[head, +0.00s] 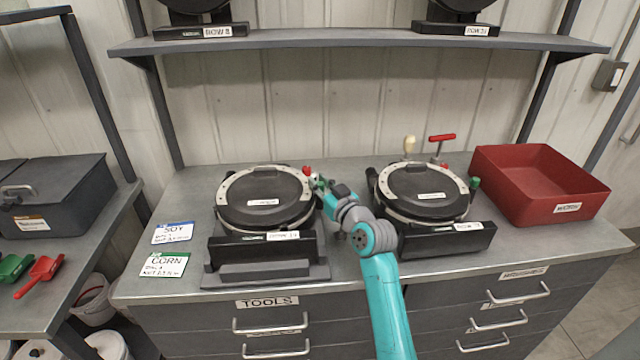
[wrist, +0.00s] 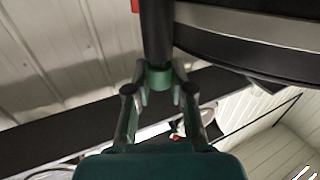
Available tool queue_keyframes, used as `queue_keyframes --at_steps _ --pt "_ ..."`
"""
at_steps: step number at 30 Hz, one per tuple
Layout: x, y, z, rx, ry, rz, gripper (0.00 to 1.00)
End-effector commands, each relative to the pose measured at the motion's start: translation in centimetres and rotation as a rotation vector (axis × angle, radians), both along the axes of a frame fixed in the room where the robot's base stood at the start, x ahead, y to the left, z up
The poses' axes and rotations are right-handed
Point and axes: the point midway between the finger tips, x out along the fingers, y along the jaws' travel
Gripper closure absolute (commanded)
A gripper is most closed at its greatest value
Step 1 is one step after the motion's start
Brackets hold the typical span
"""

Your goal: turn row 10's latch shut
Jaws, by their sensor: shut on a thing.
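Two round seed meters with black lids and pale rims stand on the bench. My gripper (head: 322,184) is at the right edge of the left meter (head: 263,200), beside a small red knob (head: 306,170). In the wrist view my gripper (wrist: 159,78) is shut on a green piece (wrist: 158,77) at the end of a dark post (wrist: 157,30), which looks like the latch handle. My fingers hide most of this latch in the head view. The left meter's stand label (head: 283,236) is too small to read surely. The right meter (head: 425,192) has a green knob (head: 475,183) at its right edge.
A red bin (head: 540,184) stands at the bench's right. SOY (head: 172,232) and CORN (head: 164,264) cards lie at the left. A shelf (head: 360,39) with more meters runs above. A red-handled tool (head: 441,138) stands behind the right meter. Bare bench (head: 185,195) shows left of the left meter.

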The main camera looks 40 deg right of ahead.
Motion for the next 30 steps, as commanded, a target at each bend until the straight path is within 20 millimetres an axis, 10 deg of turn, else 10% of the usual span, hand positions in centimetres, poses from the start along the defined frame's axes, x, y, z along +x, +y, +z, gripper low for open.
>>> queue_keyframes --at_steps 23,24,27,30 --pt "-0.06 0.07 -0.19 0.000 0.001 0.173 1.00" --pt "-0.06 0.07 -0.19 0.000 0.001 0.173 0.76" --pt "-0.05 0.06 -0.14 0.000 0.000 0.172 0.51" --pt "-0.05 0.06 -0.09 -0.001 -0.001 0.172 0.51"
